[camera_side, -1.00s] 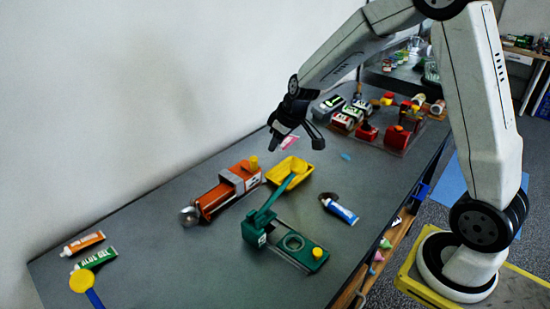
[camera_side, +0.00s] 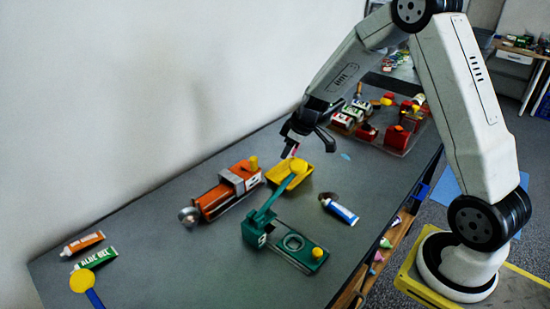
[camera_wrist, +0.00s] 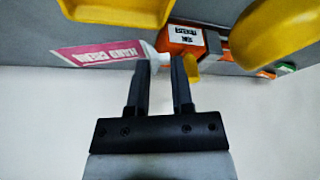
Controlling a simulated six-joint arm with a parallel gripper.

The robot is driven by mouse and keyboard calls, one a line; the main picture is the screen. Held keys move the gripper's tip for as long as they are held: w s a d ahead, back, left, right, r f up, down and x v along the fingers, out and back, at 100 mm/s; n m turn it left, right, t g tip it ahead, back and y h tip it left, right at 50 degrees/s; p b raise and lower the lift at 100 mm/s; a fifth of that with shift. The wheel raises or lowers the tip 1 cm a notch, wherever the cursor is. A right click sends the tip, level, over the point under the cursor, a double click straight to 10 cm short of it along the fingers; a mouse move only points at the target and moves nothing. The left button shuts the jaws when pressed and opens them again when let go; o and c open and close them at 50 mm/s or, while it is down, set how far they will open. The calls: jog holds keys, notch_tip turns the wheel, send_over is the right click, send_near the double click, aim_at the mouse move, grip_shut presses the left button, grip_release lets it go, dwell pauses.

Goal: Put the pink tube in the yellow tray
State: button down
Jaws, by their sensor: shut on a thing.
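The pink tube (camera_wrist: 100,53), lettered and with a white end, shows in the wrist view at the tips of my gripper (camera_wrist: 162,62). My gripper is shut on the tube near its white end. In the side view my gripper (camera_side: 288,149) is above the back edge of the yellow tray (camera_side: 276,174), and the tube is mostly hidden there by the fingers. The tray sits on the grey table and also shows at the top left of the wrist view (camera_wrist: 115,12). The tube appears apart from the tray, above it.
A green press (camera_side: 262,222) with a yellow knob (camera_side: 298,166) stands close to the tray, its knob overlapping it in view. A blue-white tube (camera_side: 340,211) is to the right.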

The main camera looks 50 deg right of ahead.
jog(key=shift+f, duration=4.85)
jog(key=shift+f, duration=0.1)
jog(key=c, duration=0.8)
grip_release()
jog(key=shift+v, duration=6.15)
jog(key=shift+w+a, duration=0.15)
